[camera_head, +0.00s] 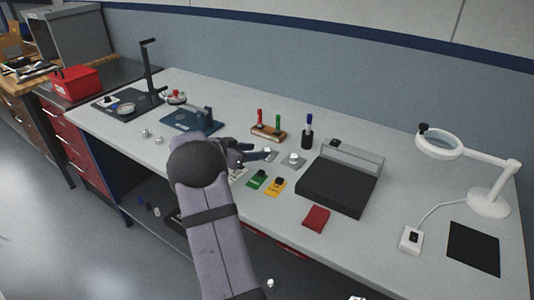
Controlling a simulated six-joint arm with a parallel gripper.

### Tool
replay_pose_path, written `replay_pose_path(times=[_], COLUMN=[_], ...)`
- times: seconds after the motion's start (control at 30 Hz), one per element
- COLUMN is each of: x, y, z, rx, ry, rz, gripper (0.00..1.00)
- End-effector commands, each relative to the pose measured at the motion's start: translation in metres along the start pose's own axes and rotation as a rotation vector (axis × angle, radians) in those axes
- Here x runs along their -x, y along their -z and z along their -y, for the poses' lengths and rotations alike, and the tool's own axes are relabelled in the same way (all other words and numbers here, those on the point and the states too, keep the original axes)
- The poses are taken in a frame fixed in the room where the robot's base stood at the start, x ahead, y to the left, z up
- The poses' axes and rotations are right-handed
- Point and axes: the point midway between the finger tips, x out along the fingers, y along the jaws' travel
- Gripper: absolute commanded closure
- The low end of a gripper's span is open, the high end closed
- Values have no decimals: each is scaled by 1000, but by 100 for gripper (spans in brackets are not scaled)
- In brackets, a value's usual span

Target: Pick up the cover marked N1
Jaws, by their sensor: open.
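I cannot read an N1 mark on anything, so I cannot tell which piece is the cover. Candidates are a grey plate with a pale knob (293,160) and a similar plate (270,158) partly hidden by my gripper. A green plate (256,180) and a yellow plate (276,187), each with a dark knob, lie just in front. My gripper (262,154) is open and points right, over or beside the partly hidden plate. My forearm covers part of the bench to the left, where a pale piece (237,174) shows only partly.
A dark grey box (338,187) with a raised clear panel stands right of the plates. A blue fixture (195,120) and small knobs (158,141) are left.

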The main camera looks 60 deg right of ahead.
Motion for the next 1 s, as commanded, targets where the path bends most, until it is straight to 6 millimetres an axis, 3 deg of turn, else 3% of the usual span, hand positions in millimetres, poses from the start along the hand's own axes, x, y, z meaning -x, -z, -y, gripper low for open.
replay_pose_path(times=[0.17, 0.57, 0.87, 1.0], x=[-6, -48, -52, -52], y=[1, 2, 1, 1], z=[0, 0, 1, 1], rx=[0, 0, 0, 0], ry=[-1, -1, 1, 1], rz=[1, 0, 0, 0], gripper=[58, 58, 58, 89])
